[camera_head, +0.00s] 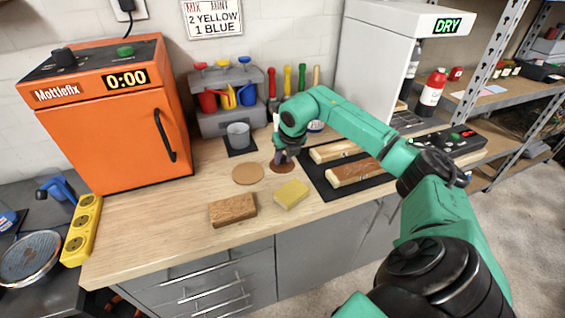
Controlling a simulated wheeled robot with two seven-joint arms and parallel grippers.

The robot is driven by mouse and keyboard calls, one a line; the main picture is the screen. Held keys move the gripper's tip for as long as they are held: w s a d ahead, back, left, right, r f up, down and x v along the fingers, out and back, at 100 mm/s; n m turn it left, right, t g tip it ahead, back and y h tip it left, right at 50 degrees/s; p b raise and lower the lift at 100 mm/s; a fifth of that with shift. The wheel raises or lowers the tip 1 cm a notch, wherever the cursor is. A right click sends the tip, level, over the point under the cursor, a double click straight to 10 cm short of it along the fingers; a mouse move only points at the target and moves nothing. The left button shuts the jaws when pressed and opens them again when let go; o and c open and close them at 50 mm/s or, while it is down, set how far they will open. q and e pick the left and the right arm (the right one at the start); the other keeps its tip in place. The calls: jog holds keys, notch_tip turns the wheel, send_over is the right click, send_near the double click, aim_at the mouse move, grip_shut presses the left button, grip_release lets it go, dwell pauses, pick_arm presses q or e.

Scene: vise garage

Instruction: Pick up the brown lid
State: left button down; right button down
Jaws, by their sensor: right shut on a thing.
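The brown lid (283,167) is a small dark brown disc at the middle of the wooden workbench, left of the black mat. My right gripper (284,158) reaches down onto it from above and is shut on it. The fingers hide part of the lid, and I cannot tell whether it touches the bench. My left gripper is not in view.
A tan disc (248,174), a yellow sponge (291,194) and a brown block (232,210) lie nearby on the workbench (150,225). A grey cup (238,135) stands behind. Wooden pieces (352,172) lie on the black mat (322,186). An orange oven (115,125) stands left.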

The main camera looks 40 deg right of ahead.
jog(key=shift+s+a+f, duration=0.1)
jog(key=shift+s+f, duration=0.05)
jog(key=shift+f, duration=0.15)
